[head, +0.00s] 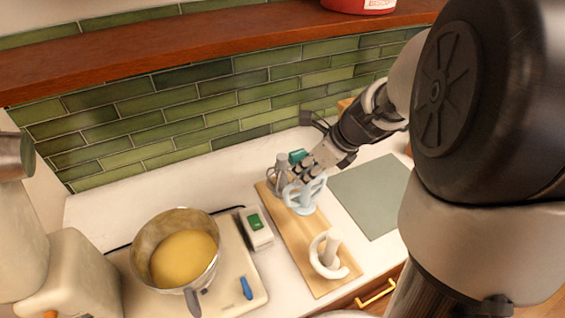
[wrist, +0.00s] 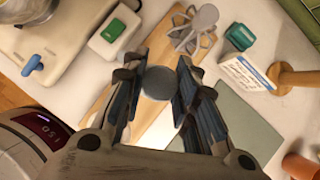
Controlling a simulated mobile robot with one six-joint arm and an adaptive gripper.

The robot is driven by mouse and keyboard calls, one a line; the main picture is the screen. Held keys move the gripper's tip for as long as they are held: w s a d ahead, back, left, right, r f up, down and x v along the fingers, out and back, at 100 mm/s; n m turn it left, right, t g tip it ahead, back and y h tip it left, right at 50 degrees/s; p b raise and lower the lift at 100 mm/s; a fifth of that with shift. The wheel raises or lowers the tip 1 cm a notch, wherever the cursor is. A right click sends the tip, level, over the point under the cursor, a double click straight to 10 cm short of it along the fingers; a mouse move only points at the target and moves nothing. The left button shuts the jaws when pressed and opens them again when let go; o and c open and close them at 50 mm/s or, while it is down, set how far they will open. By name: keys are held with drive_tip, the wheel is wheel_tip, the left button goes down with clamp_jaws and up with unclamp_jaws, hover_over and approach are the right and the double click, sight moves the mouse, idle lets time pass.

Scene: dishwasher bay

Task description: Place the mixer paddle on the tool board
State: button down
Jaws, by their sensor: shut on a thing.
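The mixer paddle (head: 305,196) is a light blue open-framed beater, roughly upright over the middle of the wooden tool board (head: 289,241). I cannot tell whether its lower end touches the board. My gripper (head: 301,177) comes down from the upper right and is shut on the paddle's top. In the wrist view, the paddle's round grey-blue top (wrist: 157,83) sits between my fingers, and the rest is hidden below. A grey wire whisk (head: 280,175) stands at the board's far end, also in the wrist view (wrist: 206,18). A white curved hook (head: 326,259) is at the near end.
A steel bowl (head: 153,231) with yellow contents stands on the pale mixer base to the left. A white box with a green button (head: 257,229) is beside the board. A flat grey-green mat (head: 370,195) lies right. A small printed card (wrist: 246,73) stands behind.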

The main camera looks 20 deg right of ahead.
sight(306, 190)
wheel_tip(306, 190, down, 8)
drive_tip(key=b, duration=0.3)
drive_tip(key=shift+f, duration=0.2)
drive_tip(key=shift+f+b, duration=0.1)
drive_tip(key=shift+b, duration=0.25)
drive_tip(key=c, duration=1.3)
unclamp_jaws()
drive_tip(key=shift+d+r, duration=0.1)
drive_tip(key=shift+r, duration=0.25)
drive_tip(key=p+v, duration=0.5)
drive_tip(key=v, duration=0.6)
drive_tip(key=shift+s+r, duration=0.25)
